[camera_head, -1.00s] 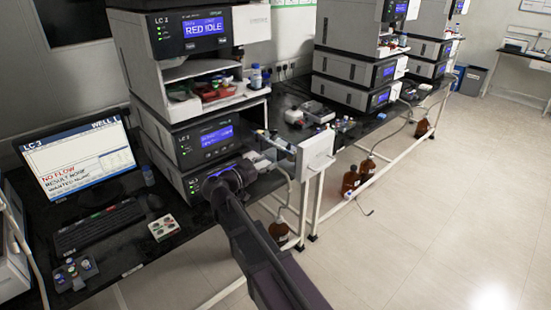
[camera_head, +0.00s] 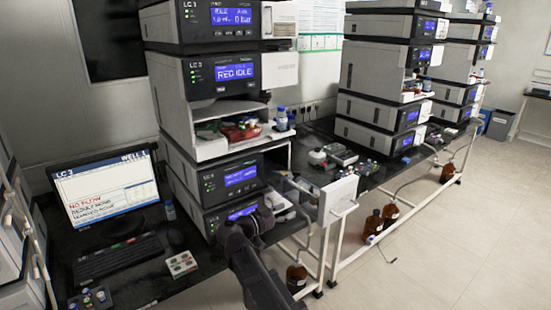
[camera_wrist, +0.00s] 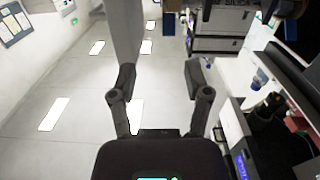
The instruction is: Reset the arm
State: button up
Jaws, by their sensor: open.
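My gripper shows in the wrist view (camera_wrist: 160,85) with its two dark fingers spread apart and nothing between them. In the head view my arm (camera_head: 258,275) reaches from the bottom edge up to the front of the LC 3 stack (camera_head: 228,185). My fingertips cannot be made out there. The wrist view looks along the room, with the floor and a pale vertical panel (camera_wrist: 123,35) beyond the fingers.
A monitor (camera_head: 105,190) and keyboard (camera_head: 118,258) stand on the black bench left of my arm. Brown bottles (camera_head: 297,277) stand under the bench. The floor at right (camera_head: 470,240) is clear.

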jog(key=s+d+f+n+g+y+p, duration=0.2)
jog(key=s+d+f+n+g+y, duration=0.35)
jog(key=d+f, duration=0.5)
jog(key=s+d+f+n+g+y+p, duration=0.1)
jog(key=s+n+g+y, duration=0.1)
jog(key=s+y, duration=0.2)
jog(key=s+d+f+n+g+y+p, duration=0.1)
jog(key=s+n+g+y, duration=0.1)
jog(key=s+y, duration=0.3)
jog(key=s+n, duration=0.1)
jog(key=s, duration=0.2)
jog(key=shift+s+d+f+p, duration=0.15)
jog(key=shift+d+f+p, duration=0.15)
jog(key=shift+d, duration=0.05)
jog(key=shift+a+g, duration=0.1)
jog(key=shift+g, duration=0.15)
dwell(0.6)
